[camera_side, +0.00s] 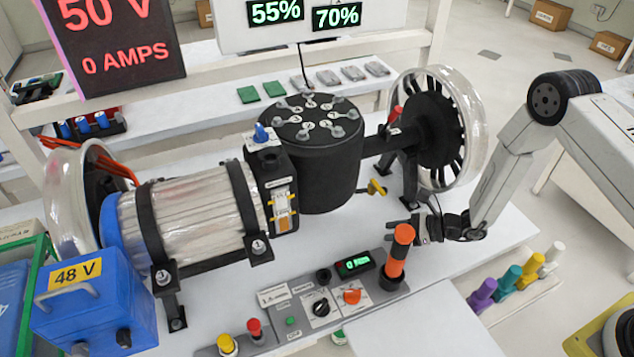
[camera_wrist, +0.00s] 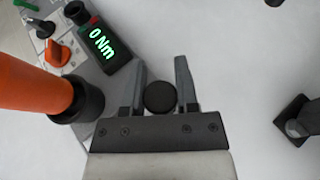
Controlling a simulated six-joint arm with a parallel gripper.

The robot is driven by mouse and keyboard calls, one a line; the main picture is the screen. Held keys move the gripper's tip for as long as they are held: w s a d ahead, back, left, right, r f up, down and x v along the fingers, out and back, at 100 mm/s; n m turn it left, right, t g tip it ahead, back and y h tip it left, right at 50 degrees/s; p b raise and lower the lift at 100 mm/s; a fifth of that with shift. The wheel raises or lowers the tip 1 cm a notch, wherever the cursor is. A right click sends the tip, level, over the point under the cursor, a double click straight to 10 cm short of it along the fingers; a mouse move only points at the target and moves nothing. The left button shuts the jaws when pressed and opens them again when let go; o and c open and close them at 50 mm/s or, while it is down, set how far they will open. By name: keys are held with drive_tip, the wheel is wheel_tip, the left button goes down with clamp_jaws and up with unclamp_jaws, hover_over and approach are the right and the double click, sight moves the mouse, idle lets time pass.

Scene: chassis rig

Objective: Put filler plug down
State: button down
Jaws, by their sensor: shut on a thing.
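My gripper (camera_side: 424,229) is low over the white bench (camera_side: 330,243), right of the orange-handled tool. In the wrist view my gripper (camera_wrist: 161,78) points at the bench, with its two grey fingers around a round black plug (camera_wrist: 160,97), taken as the filler plug. The plug sits close to the palm, between the fingers. In the side view the plug cannot be made out clearly among the dark finger parts. Whether it touches the bench cannot be told.
The orange-handled tool (camera_side: 398,255) stands upright beside my gripper, also close by in the wrist view (camera_wrist: 35,85). The control panel (camera_side: 290,314) with its green display lies left. A wheel (camera_side: 437,128) and its black stand are behind. Bare bench lies right of the fingers.

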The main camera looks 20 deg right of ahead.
drive_tip(key=shift+f, duration=0.75)
drive_tip(key=shift+f, duration=0.1)
drive_tip(key=shift+c, duration=1.8)
unclamp_jaws()
drive_tip(key=v, duration=1.2)
